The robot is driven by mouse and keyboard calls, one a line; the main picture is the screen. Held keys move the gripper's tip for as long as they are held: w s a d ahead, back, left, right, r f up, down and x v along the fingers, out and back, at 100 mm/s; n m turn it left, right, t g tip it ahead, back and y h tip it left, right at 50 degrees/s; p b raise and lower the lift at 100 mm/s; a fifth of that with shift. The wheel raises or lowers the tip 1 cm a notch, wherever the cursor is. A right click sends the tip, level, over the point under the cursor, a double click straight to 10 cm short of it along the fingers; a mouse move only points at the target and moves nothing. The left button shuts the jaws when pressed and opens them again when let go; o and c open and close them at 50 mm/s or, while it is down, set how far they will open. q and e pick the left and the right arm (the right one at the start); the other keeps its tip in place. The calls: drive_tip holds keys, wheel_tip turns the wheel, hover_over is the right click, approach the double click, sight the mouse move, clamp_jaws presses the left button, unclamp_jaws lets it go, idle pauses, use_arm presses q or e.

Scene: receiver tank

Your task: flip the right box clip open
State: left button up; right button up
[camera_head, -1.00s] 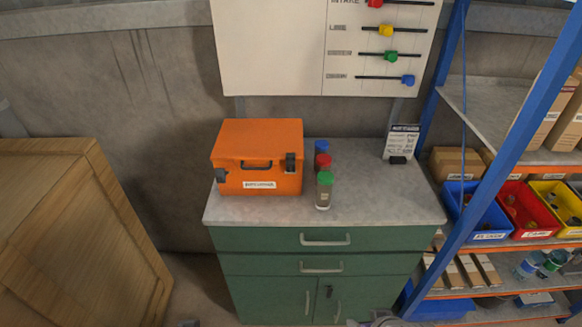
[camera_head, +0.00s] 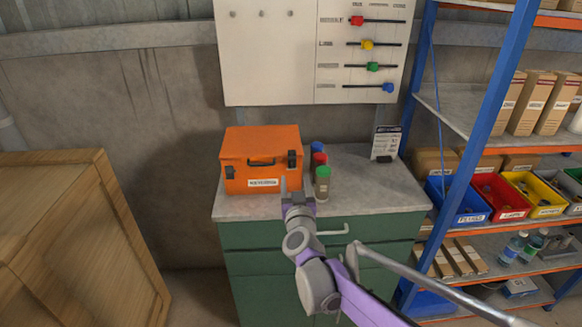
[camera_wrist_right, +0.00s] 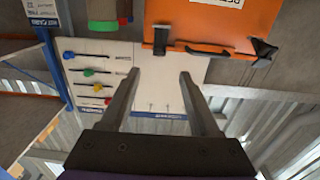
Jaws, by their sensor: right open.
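The orange box (camera_head: 262,148) stands on the green cabinet's grey top, its lid down. Its right clip (camera_head: 291,159) is a black latch at the front right; in the upside-down right wrist view the clip (camera_wrist_right: 161,37) is at the top, left of the handle. The left clip (camera_head: 230,172) sits lower on the front and looks tilted outward. My right gripper (camera_head: 297,190) is open and empty, in front of the box below the right clip. Its fingers (camera_wrist_right: 160,75) are spread in the wrist view, apart from the clip. My left gripper is not in view.
Blue, red and green-capped bottles (camera_head: 322,182) stand right of the box, close to my right gripper. A small sign (camera_head: 384,142) stands at the cabinet top's back right. A blue-framed shelf (camera_head: 480,120) with bins is at right, a wooden crate (camera_head: 70,220) at left.

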sight(292, 160)
drive_tip(key=w+p, duration=0.2)
drive_tip(key=w, duration=0.8)
drive_tip(key=shift+w, duration=0.35)
clamp_jaws()
